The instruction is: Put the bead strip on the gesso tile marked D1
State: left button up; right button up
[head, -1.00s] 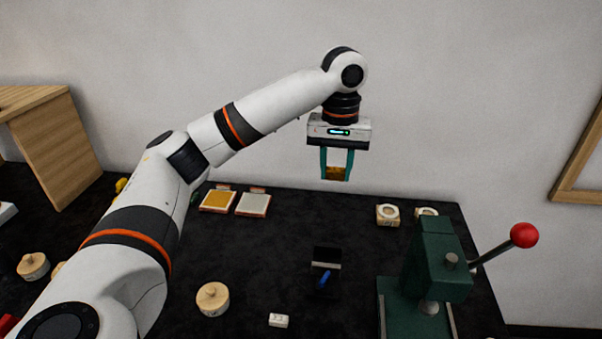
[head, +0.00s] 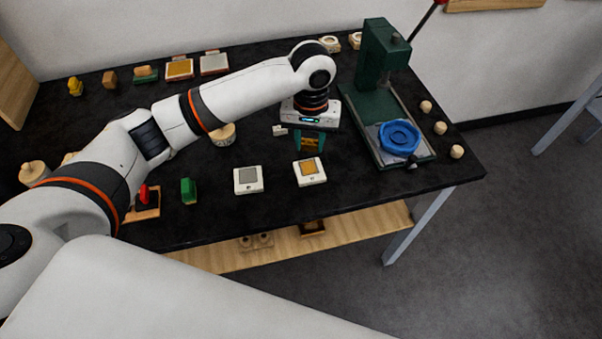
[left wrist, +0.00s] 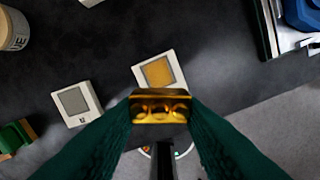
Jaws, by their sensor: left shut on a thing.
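My left gripper (head: 309,147) is shut on the bead strip, a short gold bar with rounded bumps. The strip shows best in the left wrist view (left wrist: 160,107), between the green fingers; it is in the air above the black table. A white tile with a gold-coloured square (head: 311,180) lies just in front of the gripper in the head view. It also shows in the left wrist view (left wrist: 145,73), just beyond the strip. A white tile with a grey square (head: 248,187) lies to its left. The marks on both tiles are too small to read. My right gripper is not in view.
A green press (head: 374,70) with a blue ring (head: 399,137) on its base stands to the right. Wooden knobs (head: 440,128) lie beyond it. A green block (head: 188,190) and a red-topped stamp (head: 146,196) are at the left. The table's front edge is close to the tiles.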

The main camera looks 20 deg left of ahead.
pick_arm(q)
send_over(309, 172)
notch_tip(309, 172, down, 5)
jog(key=shift+w+r, duration=0.1)
jog(key=shift+w, duration=0.05)
jog(key=f, duration=0.2)
jog(key=f+p, duration=0.1)
jog(key=shift+s+f, duration=0.2)
jog(key=shift+f, duration=0.15)
jog(key=shift+w+f, duration=0.1)
jog(key=shift+f, duration=0.15)
jog(key=o, duration=0.5)
jog(key=shift+f, duration=0.1)
jog(key=o, duration=0.5)
jog(key=shift+c, duration=0.2)
